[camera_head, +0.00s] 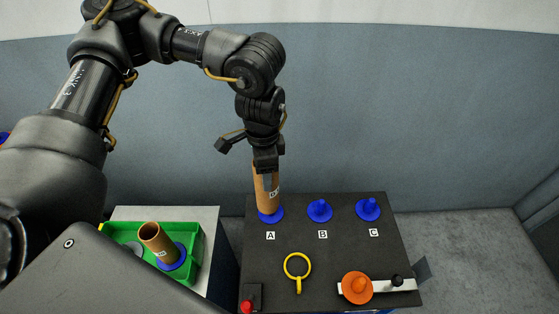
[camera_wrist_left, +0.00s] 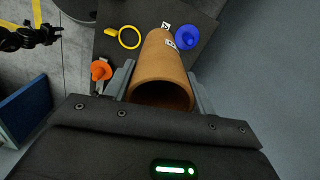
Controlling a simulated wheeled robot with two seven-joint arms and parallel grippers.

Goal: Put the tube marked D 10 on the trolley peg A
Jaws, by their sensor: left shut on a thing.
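My left gripper (camera_head: 266,171) is shut on a brown cardboard tube (camera_head: 267,199), which hangs nearly upright. Its label starts with D; the rest is too small to read. In the head view the tube's lower end overlaps the blue trolley peg A (camera_head: 271,217), hiding its upper part. In the left wrist view the tube (camera_wrist_left: 160,72) runs away between the fingers. A blue peg (camera_wrist_left: 188,37), by its place peg A, shows clear to the right of its far end, so the tube looks held above it, not around it.
Blue pegs B (camera_head: 320,210) and C (camera_head: 368,209) are bare. The black trolley top (camera_head: 325,240) also carries a yellow ring (camera_head: 297,267), orange knob (camera_head: 357,288) and red button (camera_head: 247,307). A green tray (camera_head: 195,233) at left holds another tube (camera_head: 157,241).

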